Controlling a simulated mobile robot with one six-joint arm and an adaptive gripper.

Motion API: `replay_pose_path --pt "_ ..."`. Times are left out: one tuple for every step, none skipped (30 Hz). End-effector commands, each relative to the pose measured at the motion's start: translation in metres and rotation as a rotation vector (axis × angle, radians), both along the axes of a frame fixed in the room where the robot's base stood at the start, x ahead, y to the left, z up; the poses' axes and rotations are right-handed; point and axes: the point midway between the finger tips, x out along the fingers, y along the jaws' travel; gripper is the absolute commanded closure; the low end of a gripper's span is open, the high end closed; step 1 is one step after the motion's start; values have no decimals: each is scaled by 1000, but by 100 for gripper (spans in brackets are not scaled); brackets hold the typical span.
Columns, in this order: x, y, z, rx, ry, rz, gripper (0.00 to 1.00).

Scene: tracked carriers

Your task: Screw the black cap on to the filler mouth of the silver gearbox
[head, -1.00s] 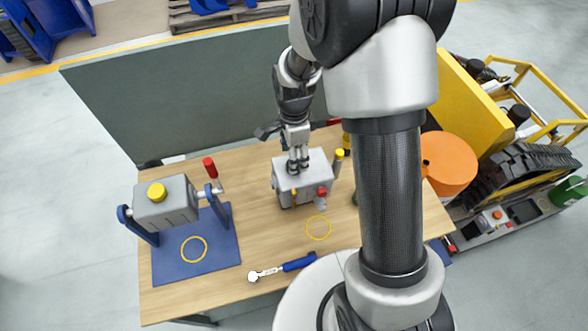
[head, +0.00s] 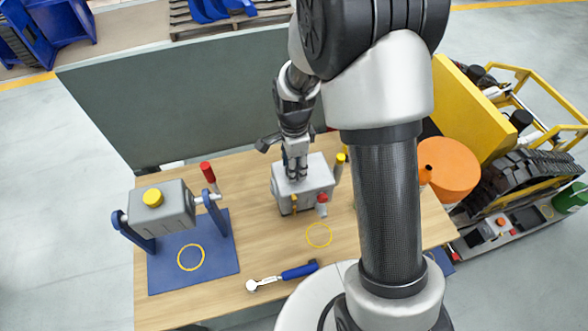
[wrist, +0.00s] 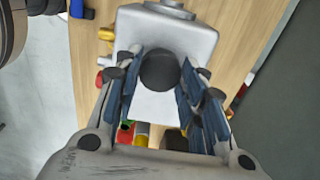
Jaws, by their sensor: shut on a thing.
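The silver gearbox (head: 318,178) stands on the wooden table, with a small red fitting at its front. It also shows as a pale block in the wrist view (wrist: 195,38). My gripper (head: 297,178) points down over the top of the gearbox. In the wrist view its blue-padded fingers (wrist: 160,82) stand on both sides of the round black cap (wrist: 160,70) and are shut on it. The cap lies in front of the gearbox's pale top there. The filler mouth is hidden, and I cannot tell whether the cap touches it.
A grey box with a yellow cap (head: 153,198) hangs in a blue stand (head: 222,258) at left. A blue-handled wrench (head: 299,271) lies at the front edge. A dark panel (head: 180,105) rises behind the table. An orange drum (head: 450,168) stands at right.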

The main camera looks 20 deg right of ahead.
Motion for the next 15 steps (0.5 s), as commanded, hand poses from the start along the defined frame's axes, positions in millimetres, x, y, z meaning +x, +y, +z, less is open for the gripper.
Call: replay_pose_path --pt "0 0 0 0 0 0 76" --pt "0 0 0 0 0 0 78" --pt "0 0 0 0 0 0 81" --pt "0 0 0 0 0 -2 83" --pt "0 0 0 0 0 -8 83" --pt "0 0 0 0 0 -27 83" --pt "0 0 0 0 0 -53 83" --pt "0 0 0 0 0 -87 83" --pt "0 0 0 0 -1 -143 83" --pt "0 0 0 0 -1 -192 83" --pt "0 0 0 0 -1 -241 83" --pt "0 0 0 0 -1 -307 83" --pt "0 0 0 0 -1 -356 83" --pt "0 0 0 0 0 -405 83" --pt "0 0 0 0 0 -469 83"
